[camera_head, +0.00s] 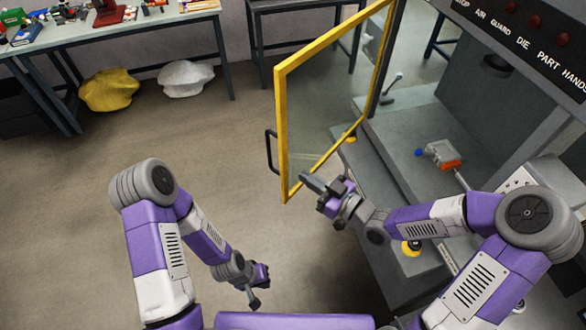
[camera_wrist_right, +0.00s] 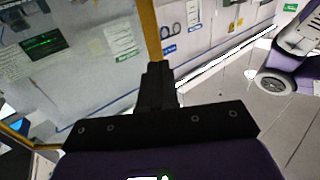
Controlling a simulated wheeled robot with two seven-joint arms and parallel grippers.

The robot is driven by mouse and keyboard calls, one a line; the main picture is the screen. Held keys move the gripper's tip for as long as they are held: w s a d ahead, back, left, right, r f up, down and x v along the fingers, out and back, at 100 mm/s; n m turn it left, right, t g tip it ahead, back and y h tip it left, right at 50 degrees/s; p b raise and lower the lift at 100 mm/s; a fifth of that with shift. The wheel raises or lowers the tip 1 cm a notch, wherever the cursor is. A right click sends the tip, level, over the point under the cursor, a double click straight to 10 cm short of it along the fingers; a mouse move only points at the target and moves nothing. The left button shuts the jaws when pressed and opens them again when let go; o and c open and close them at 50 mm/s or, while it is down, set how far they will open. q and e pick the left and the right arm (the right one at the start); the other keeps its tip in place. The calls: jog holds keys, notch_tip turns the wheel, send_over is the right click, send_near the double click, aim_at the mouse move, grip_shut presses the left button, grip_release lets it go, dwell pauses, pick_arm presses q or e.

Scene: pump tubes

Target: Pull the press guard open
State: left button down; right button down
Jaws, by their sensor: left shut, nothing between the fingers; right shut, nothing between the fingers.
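The press guard (camera_head: 335,95) is a clear panel in a yellow frame. It stands swung out from the press, angled toward the open floor. Its dark bar handle (camera_head: 270,152) is on the outer left edge of the frame. My right gripper (camera_head: 306,180) is shut and empty, at the lower part of the guard by its near bottom corner. In the right wrist view the shut fingers (camera_wrist_right: 158,72) point at the yellow frame post (camera_wrist_right: 150,30); I cannot tell whether they touch it. My left gripper (camera_head: 256,298) is shut and empty, low over the floor, away from the guard.
The press (camera_head: 400,140) stands at the right, with a labelled panel (camera_head: 525,40) above and a blue, white and orange part (camera_head: 438,156) on its bed. A cluttered table (camera_head: 120,35), a yellow bag (camera_head: 108,90) and a white bag (camera_head: 186,78) are at back left. Floor left of the guard is clear.

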aim_at(284, 163)
jog(key=x, duration=0.5)
jog(key=shift+w+a, duration=0.15)
pick_arm(q)
jog(key=shift+r, duration=0.15)
